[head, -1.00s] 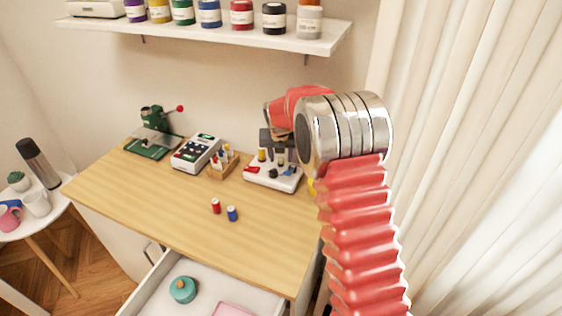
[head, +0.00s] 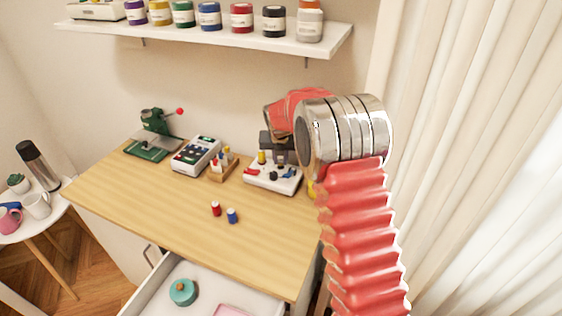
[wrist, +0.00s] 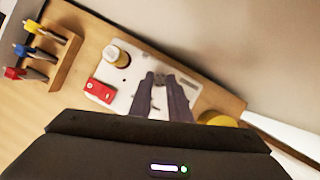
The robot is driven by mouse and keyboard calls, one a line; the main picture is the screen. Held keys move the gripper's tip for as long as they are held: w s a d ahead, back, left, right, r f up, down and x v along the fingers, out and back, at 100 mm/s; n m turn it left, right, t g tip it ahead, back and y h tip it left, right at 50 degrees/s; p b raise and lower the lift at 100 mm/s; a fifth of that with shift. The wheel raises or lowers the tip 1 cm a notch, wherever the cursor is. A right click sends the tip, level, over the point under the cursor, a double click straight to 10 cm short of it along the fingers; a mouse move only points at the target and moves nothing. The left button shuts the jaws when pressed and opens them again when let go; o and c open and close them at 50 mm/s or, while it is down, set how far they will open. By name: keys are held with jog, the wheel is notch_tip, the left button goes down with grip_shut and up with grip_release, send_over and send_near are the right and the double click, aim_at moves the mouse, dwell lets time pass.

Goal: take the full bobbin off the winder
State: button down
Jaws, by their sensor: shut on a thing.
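The winder (head: 262,182) is a white flat machine at the right back of the table, with a yellow spool (head: 262,157) and a red part (head: 251,170) on it. In the wrist view its white top (wrist: 128,97) lies below my fingers. My gripper (wrist: 160,82) is over the winder, its two dark fingers close together. A small grey thing between the fingertips, seemingly the bobbin (wrist: 159,78), is gripped. Its lower side and any contact with the winder are hidden. In the head view my gripper (head: 281,161) hangs just above the winder.
A wooden rack (head: 222,170) with coloured tools and a white device (head: 196,155) stand left of the winder. A green press (head: 155,138) is farther left. Red (head: 215,208) and blue (head: 232,215) spools stand in front. A drawer (head: 205,290) is open. The table's front left is clear.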

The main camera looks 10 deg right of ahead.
aim_at(280, 163)
notch_tip(280, 163, up, 10)
dwell(0.5)
